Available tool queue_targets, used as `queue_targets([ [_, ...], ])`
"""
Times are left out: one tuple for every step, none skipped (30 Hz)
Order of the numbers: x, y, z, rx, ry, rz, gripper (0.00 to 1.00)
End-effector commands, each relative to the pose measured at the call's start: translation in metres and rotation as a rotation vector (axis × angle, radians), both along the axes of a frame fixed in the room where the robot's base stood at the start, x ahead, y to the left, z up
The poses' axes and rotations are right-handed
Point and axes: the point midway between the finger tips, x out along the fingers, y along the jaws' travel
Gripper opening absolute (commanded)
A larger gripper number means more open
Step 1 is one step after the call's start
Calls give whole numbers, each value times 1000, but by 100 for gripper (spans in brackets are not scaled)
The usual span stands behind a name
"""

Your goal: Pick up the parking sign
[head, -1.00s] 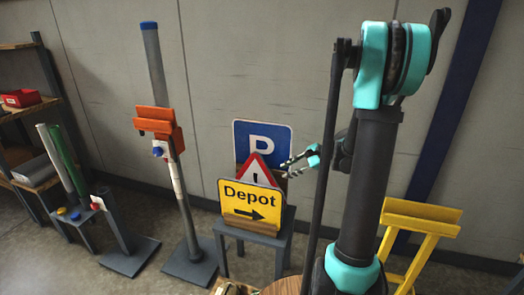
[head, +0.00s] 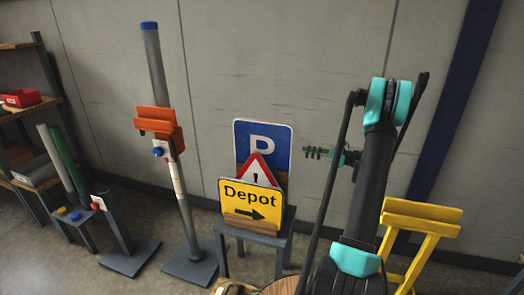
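The parking sign (head: 278,138) is a blue square panel with a white P, upright at the back of a small grey table (head: 284,240). Its lower part is hidden behind a red-edged warning triangle (head: 259,170) and a yellow Depot sign (head: 240,205). My gripper (head: 309,152) is just right of the parking sign in the picture, pointing left towards its edge. A small gap shows between the fingertips and the sign. I see the fingers edge-on, so I cannot tell how far apart they are.
A tall grey post with an orange clamp (head: 158,122) stands left of the signs. A yellow stand (head: 420,220) is at the right. Shelves with a red bin (head: 22,98) are at the far left. The wall is close behind the signs.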

Motion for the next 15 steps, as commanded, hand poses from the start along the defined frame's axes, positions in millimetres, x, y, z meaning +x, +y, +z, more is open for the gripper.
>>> queue_targets([
  [4,11,0,0,0,3,27],
  [6,16,0,0,0,3,27],
  [9,24,0,-1,-1,3,27],
  [11,29,0,-1,-1,2,27],
  [13,35,0,-1,-1,3,27],
  [16,42,0,-1,-1,3,27],
  [18,46,0,-1,-1,2,27],
  [20,50,0,-1,-1,2,27],
  [22,56,0,-1,-1,2,27],
  [24,59,0,-1,-1,2,27],
  [25,61,0,-1,-1,1,27],
  [26,64,0,-1,-1,0,27],
  [27,66,0,-1,-1,0,27],
  [27,67,0,-1,-1,0,27],
  [28,68,0,-2,-1,0,27],
])
